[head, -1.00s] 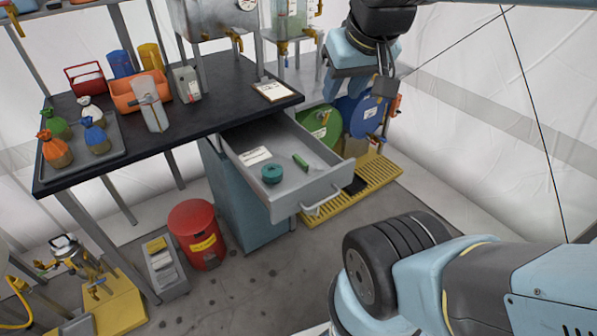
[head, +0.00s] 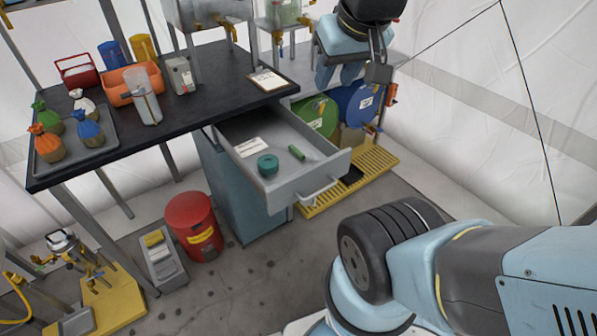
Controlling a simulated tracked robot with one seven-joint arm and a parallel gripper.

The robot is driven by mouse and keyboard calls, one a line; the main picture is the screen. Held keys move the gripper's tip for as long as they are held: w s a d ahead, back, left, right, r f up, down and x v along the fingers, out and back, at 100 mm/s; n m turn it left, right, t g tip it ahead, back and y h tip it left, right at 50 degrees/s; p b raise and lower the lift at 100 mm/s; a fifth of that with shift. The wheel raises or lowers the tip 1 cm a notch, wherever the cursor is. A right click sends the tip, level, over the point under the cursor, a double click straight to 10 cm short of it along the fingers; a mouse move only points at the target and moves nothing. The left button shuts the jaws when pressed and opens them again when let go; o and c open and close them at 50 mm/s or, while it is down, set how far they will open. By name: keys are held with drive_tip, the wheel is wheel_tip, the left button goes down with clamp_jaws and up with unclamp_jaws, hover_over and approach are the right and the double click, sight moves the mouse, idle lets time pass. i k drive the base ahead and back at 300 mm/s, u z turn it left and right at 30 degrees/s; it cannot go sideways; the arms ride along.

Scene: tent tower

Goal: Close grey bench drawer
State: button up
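The grey bench drawer (head: 313,180) is pulled out from under the black bench (head: 215,108) in the head view. Its bar handle (head: 322,193) is on the front panel, facing lower right. Inside lie a white card (head: 251,147), a teal roll (head: 267,164) and a green stick-like item (head: 297,153). My gripper (head: 378,68) is at the upper right, beyond and above the drawer front, and apart from the handle. Its fingers are small and seen side-on, so I cannot tell whether they are open or shut.
A blue cabinet (head: 236,190) stands under the drawer. A red bin (head: 193,226) and a grey caddy (head: 163,257) stand left of it. A yellow grating (head: 360,179) lies behind the drawer front, near green (head: 318,117) and blue (head: 360,105) drums.

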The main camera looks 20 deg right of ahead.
sight(278, 127)
drive_tip(key=u, duration=0.6)
drive_tip(key=k, duration=1.15)
drive_tip(key=z, duration=1.05)
drive_tip(key=i, duration=1)
drive_tip(key=z, duration=0.05)
